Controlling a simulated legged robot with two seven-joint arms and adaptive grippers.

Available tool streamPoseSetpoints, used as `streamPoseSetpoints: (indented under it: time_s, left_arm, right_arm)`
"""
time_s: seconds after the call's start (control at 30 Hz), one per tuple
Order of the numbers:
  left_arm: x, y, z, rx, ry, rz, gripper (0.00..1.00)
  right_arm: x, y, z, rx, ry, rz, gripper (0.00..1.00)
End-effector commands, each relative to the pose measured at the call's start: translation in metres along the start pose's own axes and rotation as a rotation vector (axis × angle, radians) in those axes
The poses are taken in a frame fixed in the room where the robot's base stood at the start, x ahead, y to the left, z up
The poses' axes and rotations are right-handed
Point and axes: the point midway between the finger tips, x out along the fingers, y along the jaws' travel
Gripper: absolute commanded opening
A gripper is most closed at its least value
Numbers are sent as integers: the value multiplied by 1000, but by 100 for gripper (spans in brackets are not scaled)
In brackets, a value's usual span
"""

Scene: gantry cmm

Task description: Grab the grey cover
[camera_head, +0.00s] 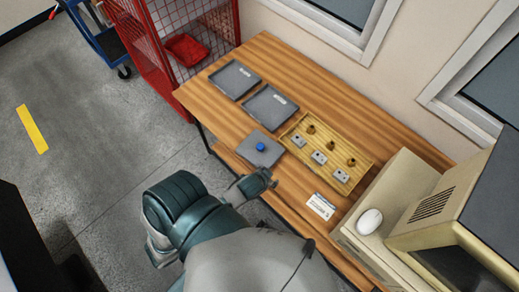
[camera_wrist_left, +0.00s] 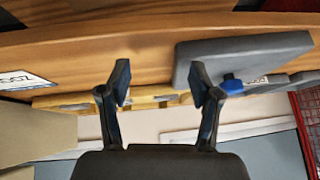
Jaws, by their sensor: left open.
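The grey cover (camera_head: 252,153) is a flat square plate with a blue knob (camera_head: 260,147) on top. It lies near the table's front edge, left of the wooden tray. My left gripper (camera_head: 258,182) is close to it, on its near side and apart from it. In the left wrist view, which looks inverted, the gripper (camera_wrist_left: 160,84) has its fingers spread with nothing between them. There the cover (camera_wrist_left: 245,52) and its knob (camera_wrist_left: 232,84) show around and behind the right-hand finger, which partly hides them. My right gripper is not in view.
The wooden tray (camera_head: 366,166) holds several brass parts and grey blocks. Two grey trays (camera_head: 234,80) (camera_head: 270,106) lie behind the cover. A white label card (camera_head: 320,206), beige computer (camera_head: 440,205) and mouse (camera_head: 369,221) are on the right. A red cage (camera_head: 150,50) stands at the left.

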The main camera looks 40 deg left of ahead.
Motion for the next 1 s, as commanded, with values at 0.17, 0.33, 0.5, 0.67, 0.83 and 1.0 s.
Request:
streamPoseSetpoints:
  time_s: [0.17, 0.33, 0.5, 0.67, 0.83, 1.0]
  left_arm:
    - [-25, -24, -119, -14, 419, -82, 64]
    - [-87, -16, -240, 73, 950, -22, 64]
    - [-187, 58, -303, 439, 1449, 325, 64]
    - [-204, 118, -255, 1017, 1414, 757, 64]
    - [-137, 73, -181, 1539, 781, 939, 64]
    - [-95, -45, -150, 1662, 93, 780, 64]
  right_arm:
    - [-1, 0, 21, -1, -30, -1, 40]
    - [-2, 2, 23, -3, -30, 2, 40]
    - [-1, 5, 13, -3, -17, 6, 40]
    - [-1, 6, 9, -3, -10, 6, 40]
    - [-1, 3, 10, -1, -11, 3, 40]
    - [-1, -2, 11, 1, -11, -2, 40]
